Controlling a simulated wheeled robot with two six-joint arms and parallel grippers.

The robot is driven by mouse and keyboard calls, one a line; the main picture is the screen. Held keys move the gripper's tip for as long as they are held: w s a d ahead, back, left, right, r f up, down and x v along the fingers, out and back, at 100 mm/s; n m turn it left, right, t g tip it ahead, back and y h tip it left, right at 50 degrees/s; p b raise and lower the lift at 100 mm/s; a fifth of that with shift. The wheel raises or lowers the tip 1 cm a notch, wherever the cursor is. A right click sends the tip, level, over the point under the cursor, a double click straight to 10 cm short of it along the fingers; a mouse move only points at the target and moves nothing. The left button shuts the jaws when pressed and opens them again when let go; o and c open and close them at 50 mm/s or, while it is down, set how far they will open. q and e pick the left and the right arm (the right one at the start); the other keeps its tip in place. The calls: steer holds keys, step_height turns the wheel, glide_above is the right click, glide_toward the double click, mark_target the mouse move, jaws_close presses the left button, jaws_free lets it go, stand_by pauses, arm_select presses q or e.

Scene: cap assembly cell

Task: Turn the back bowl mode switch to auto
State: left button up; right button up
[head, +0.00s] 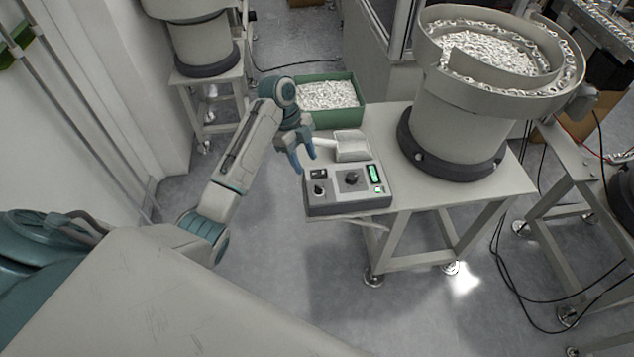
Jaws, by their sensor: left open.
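A grey control box (347,205) sits on the left end of the bowl feeder's table. Its top carries a small black rotary switch (319,190) at the left, a larger dark knob (351,179) in the middle and a lit green display (375,173) at the right. Labels are too small to read, so I cannot tell which knob is the mode switch or its setting. My left gripper (304,165) is open and empty, fingers pointing down, at the back left edge of the box near the small switch. Contact is not visible. My right gripper is not in view.
The bowl feeder (455,125), full of white caps, stands right of the box on the table (440,195). A green bin (360,113) of white parts lies behind. Another feeder (203,45) stands at the back left. Black cables (510,275) lie on the floor at right.

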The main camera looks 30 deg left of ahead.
arm_select(q)
steer(key=b, duration=0.4)
glide_above(318, 186)
steer(key=a, duration=0.3)
steer(key=shift+m, duration=0.3)
steer(key=f, duration=0.4)
steer(key=shift+w+d, duration=0.2)
steer(key=p+x, duration=0.1)
steer(key=x, duration=0.3)
steer(key=shift+d+f, duration=0.1)
steer(key=shift+d, duration=0.2)
steer(key=shift+d+f, duration=0.15)
steer(key=shift+f, duration=0.4)
steer(key=c, duration=1)
